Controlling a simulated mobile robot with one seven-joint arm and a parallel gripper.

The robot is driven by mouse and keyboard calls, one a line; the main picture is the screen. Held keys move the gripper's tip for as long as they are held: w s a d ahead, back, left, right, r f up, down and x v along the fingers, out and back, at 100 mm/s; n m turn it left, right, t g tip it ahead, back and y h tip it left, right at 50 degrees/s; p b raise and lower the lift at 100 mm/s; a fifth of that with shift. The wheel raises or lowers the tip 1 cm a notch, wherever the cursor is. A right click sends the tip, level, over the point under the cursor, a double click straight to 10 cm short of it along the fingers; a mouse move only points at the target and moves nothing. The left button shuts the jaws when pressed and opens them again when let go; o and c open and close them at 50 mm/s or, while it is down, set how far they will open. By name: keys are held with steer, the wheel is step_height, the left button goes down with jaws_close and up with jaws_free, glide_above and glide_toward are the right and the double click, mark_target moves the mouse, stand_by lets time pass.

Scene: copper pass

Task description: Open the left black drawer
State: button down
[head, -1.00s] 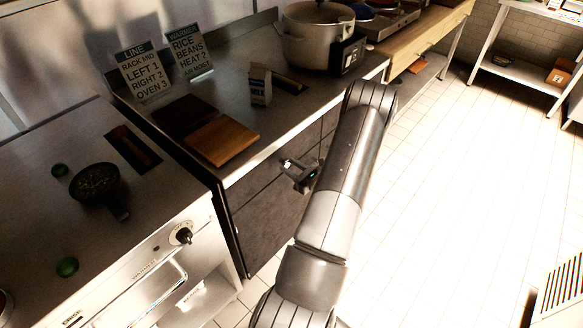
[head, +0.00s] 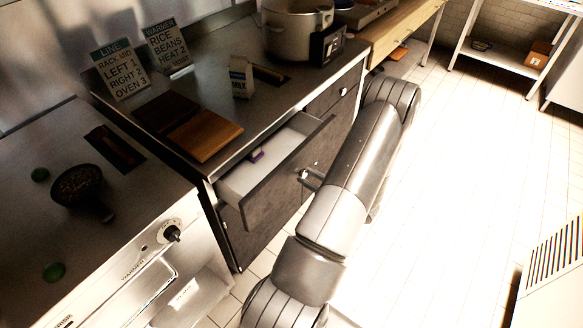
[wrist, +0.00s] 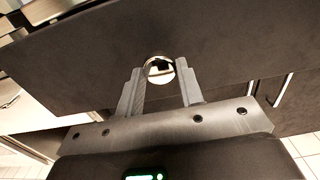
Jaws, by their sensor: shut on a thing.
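The left black drawer (head: 284,178) stands well out from the counter in the head view. Its white inside shows, with a small purple and white thing (head: 257,154) in it. My gripper (head: 309,177) is at the drawer's front face, partly hidden by my arm. In the wrist view, my gripper (wrist: 160,78) has its two fingers on either side of a round shiny knob (wrist: 159,69) on the dark drawer front (wrist: 215,45). It is shut on this knob.
On the counter stand a wooden board (head: 204,136), a milk carton (head: 240,77) and a large pot (head: 297,28). Another drawer knob (head: 343,91) shows farther right. The warmer (head: 150,260) is at the left. The tiled floor (head: 450,200) at right is clear.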

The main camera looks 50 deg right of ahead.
steer(key=s, duration=2.7)
steer(key=shift+s, duration=0.15)
steer(key=c, duration=1)
jaws_free()
steer(key=shift+o, duration=0.2)
steer(key=s, duration=1)
steer(key=shift+s, duration=0.4)
